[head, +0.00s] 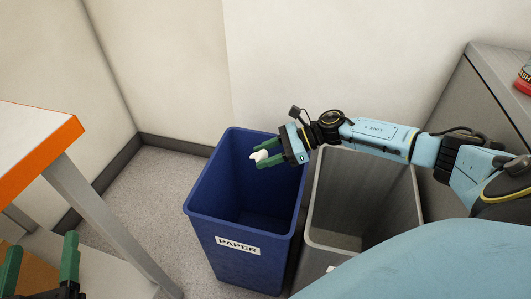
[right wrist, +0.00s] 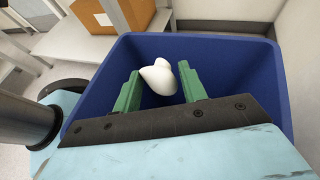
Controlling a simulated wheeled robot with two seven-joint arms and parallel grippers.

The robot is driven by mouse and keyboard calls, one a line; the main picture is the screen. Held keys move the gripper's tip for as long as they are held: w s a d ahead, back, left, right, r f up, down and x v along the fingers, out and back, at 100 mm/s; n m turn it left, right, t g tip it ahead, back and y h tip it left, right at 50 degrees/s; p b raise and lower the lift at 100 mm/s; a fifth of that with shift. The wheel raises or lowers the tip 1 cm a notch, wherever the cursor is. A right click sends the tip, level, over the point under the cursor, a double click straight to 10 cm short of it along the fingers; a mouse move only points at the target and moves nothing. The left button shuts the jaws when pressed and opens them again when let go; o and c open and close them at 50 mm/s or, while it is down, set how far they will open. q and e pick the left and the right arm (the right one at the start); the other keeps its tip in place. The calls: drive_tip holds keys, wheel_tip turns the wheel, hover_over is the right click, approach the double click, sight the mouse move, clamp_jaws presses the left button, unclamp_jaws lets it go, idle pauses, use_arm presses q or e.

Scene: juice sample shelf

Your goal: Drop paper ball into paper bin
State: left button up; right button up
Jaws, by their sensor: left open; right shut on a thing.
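The paper ball (head: 261,155) is small and white. My right gripper (head: 267,154) is shut on it, above the opening of the blue paper bin (head: 238,262), which bears a "PAPER" label. In the right wrist view the ball (right wrist: 158,76) sits between the green fingertips of the right gripper (right wrist: 157,85), with the blue bin (right wrist: 235,47) around and below. The bin's inside looks empty where it shows. My left gripper (head: 42,262) is open and empty at the lower left, apart from the bin.
A grey bin (head: 312,225) stands close to the right of the blue one. A white table with an orange edge (head: 60,145) is at the left. A cardboard box (right wrist: 113,17) shows in the right wrist view. Walls close in behind, and a grey cabinet (head: 465,95) is at the right.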

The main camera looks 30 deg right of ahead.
sight(265, 153)
use_arm(q)
drive_tip(key=shift+r, duration=0.25)
use_arm(e)
drive_tip(key=o, duration=1)
drive_tip(key=shift+o, duration=0.2)
wheel_tip(265, 153, up, 5)
drive_tip(key=shift+f+p, duration=0.1)
drive_tip(key=shift+p, duration=0.95)
use_arm(q)
drive_tip(key=s+a+f+g+y+p, duration=0.1)
drive_tip(key=s+a+f+g, duration=0.1)
drive_tip(key=f+g, duration=0.3)
drive_tip(key=s+a+f+g+y+p, duration=0.1)
drive_tip(key=s+a+f+g+y, duration=0.1)
drive_tip(key=s+f+g, duration=0.3)
wheel_tip(265, 153, down, 4)
drive_tip(key=shift+s+a+r+n+g, duration=0.1)
drive_tip(key=shift+s+a+n+g, duration=0.15)
drive_tip(key=shift+a, duration=0.2)
use_arm(e)
wheel_tip(265, 153, up, 5)
drive_tip(key=shift+r, duration=0.1)
use_arm(q)
drive_tip(key=shift+w, duration=0.1)
